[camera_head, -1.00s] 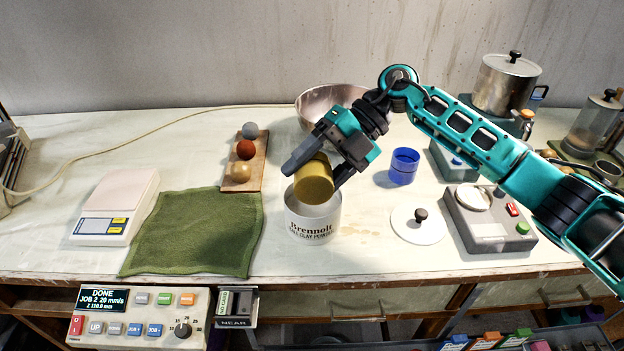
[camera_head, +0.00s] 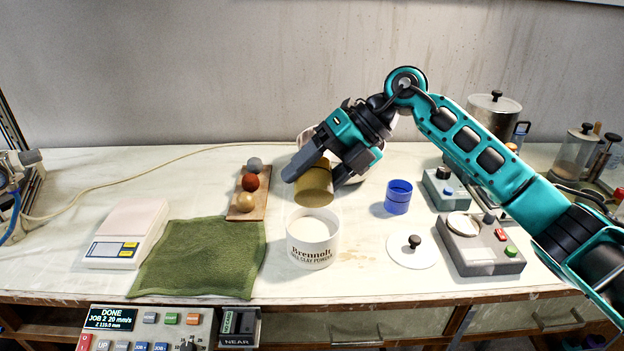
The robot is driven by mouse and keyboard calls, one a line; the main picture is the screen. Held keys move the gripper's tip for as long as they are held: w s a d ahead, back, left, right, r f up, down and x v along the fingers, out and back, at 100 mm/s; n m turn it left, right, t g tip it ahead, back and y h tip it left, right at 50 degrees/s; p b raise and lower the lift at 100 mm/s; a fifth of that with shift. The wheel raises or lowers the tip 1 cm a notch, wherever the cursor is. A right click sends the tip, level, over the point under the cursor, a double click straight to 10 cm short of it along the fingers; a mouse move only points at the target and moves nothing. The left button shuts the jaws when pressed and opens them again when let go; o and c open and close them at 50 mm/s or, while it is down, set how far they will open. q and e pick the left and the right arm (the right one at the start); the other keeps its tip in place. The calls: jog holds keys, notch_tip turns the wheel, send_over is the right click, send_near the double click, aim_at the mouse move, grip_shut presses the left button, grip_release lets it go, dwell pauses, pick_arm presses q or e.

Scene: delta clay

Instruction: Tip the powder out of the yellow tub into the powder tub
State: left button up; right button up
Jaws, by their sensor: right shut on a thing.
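My right gripper (camera_head: 316,178) is shut on the yellow tub (camera_head: 314,188) and holds it in the air. The tub is nearly upright with a slight tilt, and its underside faces me. It is above and a little behind the white powder tub (camera_head: 313,250), apart from it. The powder tub is open, stands upright on the table and has pale powder showing inside. The inside of the yellow tub is hidden. My left gripper is not in view.
A white lid (camera_head: 412,252) with a black knob lies right of the powder tub. A blue cup (camera_head: 398,197) stands behind it. A green cloth (camera_head: 200,258), a white scale (camera_head: 127,235) and a wooden board with balls (camera_head: 247,205) are left.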

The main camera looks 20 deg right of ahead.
aim_at(312, 173)
jog(key=shift+s+a+r+n+t+h, duration=0.1)
jog(key=shift+s+r+n+t+h, duration=0.35)
jog(key=shift+t, duration=0.35)
jog(key=n+t+b, duration=0.1)
jog(key=b, duration=0.1)
jog(key=t+b, duration=0.2)
jog(key=s+r+n+t+b, duration=0.1)
jog(key=b, duration=0.2)
jog(key=shift+a+n+t+h, duration=0.2)
jog(key=shift+n+t+h, duration=0.05)
jog(key=shift+n+t, duration=0.1)
jog(key=t+b, duration=0.1)
jog(key=n+b, duration=0.1)
jog(key=b, duration=0.1)
jog(key=shift+s+r+t, duration=0.2)
jog(key=shift+r+t, duration=0.05)
jog(key=shift+t, duration=0.1)
jog(key=shift+s+a+r+n+t+b, duration=0.1)
jog(key=shift+s+r+n+t+b, duration=0.1)
jog(key=shift+r+n+t+b, duration=0.6)
jog(key=shift+t+b, duration=0.3)
jog(key=shift+b, duration=0.05)
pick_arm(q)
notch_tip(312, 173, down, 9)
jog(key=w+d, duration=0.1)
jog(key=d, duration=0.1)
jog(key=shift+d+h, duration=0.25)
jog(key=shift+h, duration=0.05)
